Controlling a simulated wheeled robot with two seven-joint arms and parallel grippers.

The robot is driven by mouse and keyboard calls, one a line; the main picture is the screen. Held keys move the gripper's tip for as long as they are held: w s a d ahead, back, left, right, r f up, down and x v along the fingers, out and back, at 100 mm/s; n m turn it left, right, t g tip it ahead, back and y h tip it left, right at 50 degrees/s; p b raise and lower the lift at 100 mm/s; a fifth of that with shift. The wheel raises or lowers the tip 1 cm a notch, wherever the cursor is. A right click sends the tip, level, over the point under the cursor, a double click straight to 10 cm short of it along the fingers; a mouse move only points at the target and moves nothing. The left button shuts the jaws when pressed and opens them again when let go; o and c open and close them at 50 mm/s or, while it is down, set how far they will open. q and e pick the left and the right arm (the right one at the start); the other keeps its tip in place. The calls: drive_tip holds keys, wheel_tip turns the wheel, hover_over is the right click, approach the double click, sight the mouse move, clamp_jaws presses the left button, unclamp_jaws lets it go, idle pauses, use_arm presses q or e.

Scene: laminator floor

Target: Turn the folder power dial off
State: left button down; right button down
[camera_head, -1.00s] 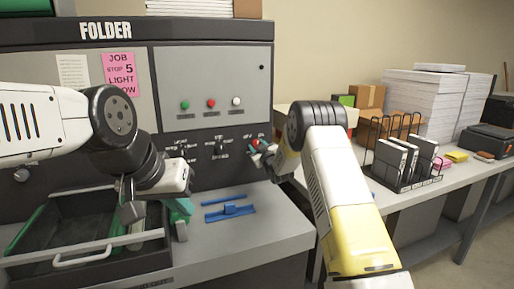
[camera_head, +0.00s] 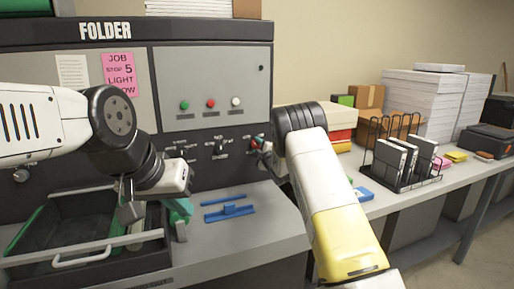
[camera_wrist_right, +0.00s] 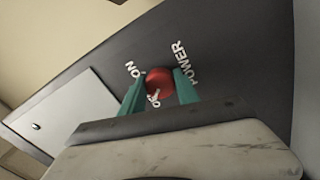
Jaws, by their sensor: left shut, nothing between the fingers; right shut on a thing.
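The folder power dial (camera_wrist_right: 158,80) is a round red knob on the dark panel, between the white words ON and POWER, with OFF printed just below it in the right wrist view. My right gripper (camera_wrist_right: 158,88) is shut on it, one green finger on each side. In the head view my right gripper (camera_head: 258,147) is at the right end of the folder's dial row, and it mostly hides the dial. My left gripper (camera_head: 128,207) is shut and empty, hanging over the black tray, away from the dial.
The black tray (camera_head: 75,262) with green items sits on the folder's ledge. A blue part (camera_head: 230,211) lies on the ledge to its right. Two other black dials (camera_head: 218,148) are left of my right gripper. A side table (camera_head: 455,180) holds a wire rack (camera_head: 400,180) and paper stacks.

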drive_tip(key=shift+n, duration=0.6)
drive_tip(key=c, duration=0.9)
unclamp_jaws()
drive_tip(key=v, duration=0.8)
drive_tip(key=shift+w+f, duration=0.1)
